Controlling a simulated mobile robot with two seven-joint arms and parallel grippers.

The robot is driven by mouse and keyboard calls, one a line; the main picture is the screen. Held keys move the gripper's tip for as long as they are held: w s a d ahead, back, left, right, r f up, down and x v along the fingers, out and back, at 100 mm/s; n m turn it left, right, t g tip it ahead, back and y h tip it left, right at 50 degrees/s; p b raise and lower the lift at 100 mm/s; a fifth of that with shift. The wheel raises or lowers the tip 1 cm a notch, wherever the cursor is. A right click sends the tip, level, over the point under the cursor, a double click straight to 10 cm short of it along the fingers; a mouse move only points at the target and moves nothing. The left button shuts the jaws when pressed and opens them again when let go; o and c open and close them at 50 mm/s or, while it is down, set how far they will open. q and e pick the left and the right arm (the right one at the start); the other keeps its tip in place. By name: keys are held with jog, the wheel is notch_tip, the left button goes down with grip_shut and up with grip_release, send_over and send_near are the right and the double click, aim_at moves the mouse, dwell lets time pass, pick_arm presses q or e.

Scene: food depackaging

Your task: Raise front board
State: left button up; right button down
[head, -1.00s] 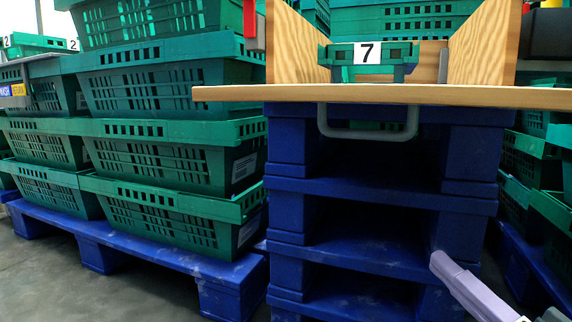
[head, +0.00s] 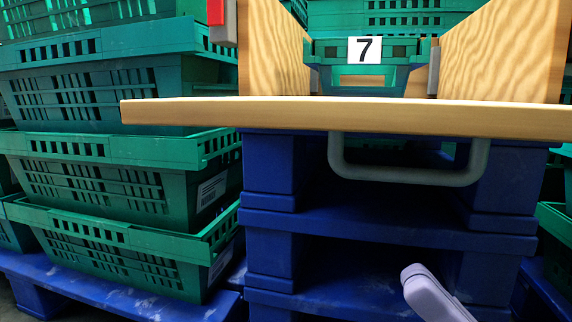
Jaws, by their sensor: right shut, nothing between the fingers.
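The front board (head: 350,117) is a light wooden panel. It lies about flat, edge toward me, across the front of a wooden box with side walls (head: 275,45). A grey U-shaped handle (head: 405,176) hangs below its edge, in front of blue pallets. My right gripper (head: 414,273) shows as a pale lavender finger at the lower right. It is shut and empty, below the handle and apart from it. The rest of it is cut off by the bottom edge. My left gripper is not in view.
Stacked blue pallets (head: 390,232) stand under the board. Green crates (head: 105,180) are stacked close on the left. A green crate with a white "7" label (head: 365,50) sits between the side walls. More green crates stand behind and at right.

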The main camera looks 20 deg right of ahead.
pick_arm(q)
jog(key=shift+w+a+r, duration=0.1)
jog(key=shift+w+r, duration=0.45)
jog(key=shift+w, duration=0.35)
pick_arm(e)
jog(key=w+a+r, duration=0.2)
jog(key=w+r, duration=0.1)
jog(key=r, duration=0.4)
jog(key=shift+a+r, duration=0.15)
jog(key=shift+a, duration=0.15)
pick_arm(q)
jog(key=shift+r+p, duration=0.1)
jog(key=shift+p, duration=0.25)
pick_arm(e)
jog(key=shift+r, duration=0.1)
